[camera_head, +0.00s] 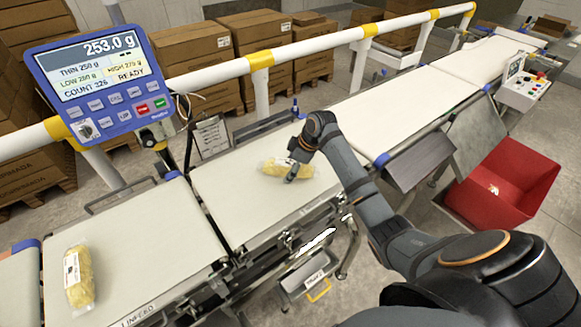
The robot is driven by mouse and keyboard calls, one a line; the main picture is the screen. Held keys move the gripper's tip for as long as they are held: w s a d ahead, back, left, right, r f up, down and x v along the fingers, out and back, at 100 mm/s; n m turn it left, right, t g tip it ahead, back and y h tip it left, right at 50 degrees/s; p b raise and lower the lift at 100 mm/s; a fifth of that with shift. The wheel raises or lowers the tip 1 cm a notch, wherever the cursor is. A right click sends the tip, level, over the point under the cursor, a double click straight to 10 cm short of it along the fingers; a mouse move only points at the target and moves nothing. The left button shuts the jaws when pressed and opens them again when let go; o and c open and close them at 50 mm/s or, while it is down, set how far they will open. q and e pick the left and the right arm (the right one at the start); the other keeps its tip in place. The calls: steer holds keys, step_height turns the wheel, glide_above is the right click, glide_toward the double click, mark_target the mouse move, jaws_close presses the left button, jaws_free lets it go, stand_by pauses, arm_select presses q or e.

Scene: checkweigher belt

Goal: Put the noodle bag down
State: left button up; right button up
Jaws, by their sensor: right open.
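A noodle bag (272,168), yellow in clear wrap, lies flat on the white middle belt (235,203). My right gripper (293,171) is open and points down over the right part of this bag. It hides some of the bag, and I cannot tell whether the fingers touch it. A second noodle bag (82,285) with a white label lies on the near left belt (140,250). My left gripper is not in view.
A blue weighing display (97,78) reads 253.0 g and READY. A white rail (330,43) runs behind the belts. The far belt (405,115) is clear. A red bin (515,175) and a control box (525,92) stand at the right.

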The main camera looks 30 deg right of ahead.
steer(key=shift+r, duration=0.1)
steer(key=v, duration=1.2)
steer(key=shift+b, duration=0.35)
